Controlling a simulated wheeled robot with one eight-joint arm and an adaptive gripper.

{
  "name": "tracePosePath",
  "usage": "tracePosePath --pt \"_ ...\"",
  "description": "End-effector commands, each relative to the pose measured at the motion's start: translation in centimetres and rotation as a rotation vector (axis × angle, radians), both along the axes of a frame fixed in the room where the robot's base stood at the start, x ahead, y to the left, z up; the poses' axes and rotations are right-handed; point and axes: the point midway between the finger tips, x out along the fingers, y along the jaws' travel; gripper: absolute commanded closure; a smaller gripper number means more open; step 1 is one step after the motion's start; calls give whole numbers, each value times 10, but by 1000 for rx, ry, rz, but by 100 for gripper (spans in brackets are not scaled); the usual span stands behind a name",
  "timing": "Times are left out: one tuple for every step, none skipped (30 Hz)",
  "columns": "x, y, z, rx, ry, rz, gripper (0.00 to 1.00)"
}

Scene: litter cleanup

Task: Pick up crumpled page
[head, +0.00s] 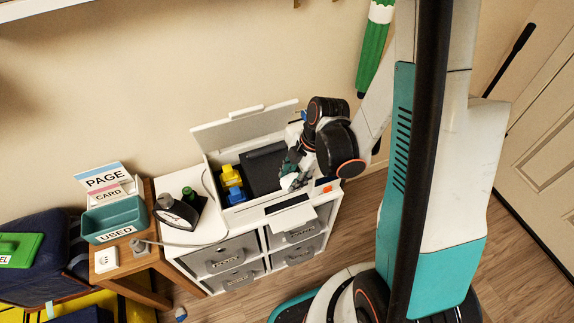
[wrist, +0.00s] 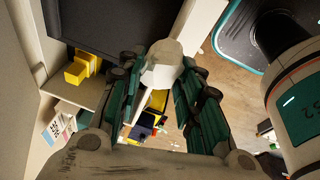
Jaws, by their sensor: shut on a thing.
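The crumpled page (wrist: 161,68) is a small white, angular wad between my gripper's fingertips in the wrist view. My gripper (wrist: 157,82) has dark green fingers shut on it from both sides. In the head view, my gripper (head: 294,170) hangs over the right part of an open white machine (head: 272,207), and the page (head: 288,181) shows as a small pale patch at the fingers. The fingers hide part of the page. From these views I cannot tell whether it still touches the machine.
The machine's raised lid (head: 245,125) stands behind my gripper. A white drawer cabinet (head: 225,262) is underneath. Left are a dark bottle-like item (head: 176,212), a teal tray (head: 112,219) marked USED and a wooden stand (head: 142,262).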

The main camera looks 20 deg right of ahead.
Motion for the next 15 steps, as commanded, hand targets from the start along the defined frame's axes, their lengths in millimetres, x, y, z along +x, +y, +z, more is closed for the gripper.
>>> tracePosePath --pt "-10 0 -5 0 0 -1 78" --pt "-15 0 -4 0 1 -2 78" --pt "-22 0 -4 0 1 -2 78" --pt "-28 0 -4 0 1 -2 78" --pt "-33 0 -4 0 1 -2 78" --pt "-41 0 -4 0 1 -2 78" --pt "-46 0 -4 0 1 -2 78" --pt "-52 0 -3 0 0 -1 78" --pt "-60 0 -4 0 -1 -1 78" --pt "-65 0 -4 0 0 -2 78" --pt "-70 0 -3 0 0 -2 78" --pt "-77 0 -3 0 0 -3 78" --pt "-82 0 -3 0 0 -3 78" --pt "-87 0 -3 0 0 -2 78" --pt "-92 0 -2 0 -1 -1 78"
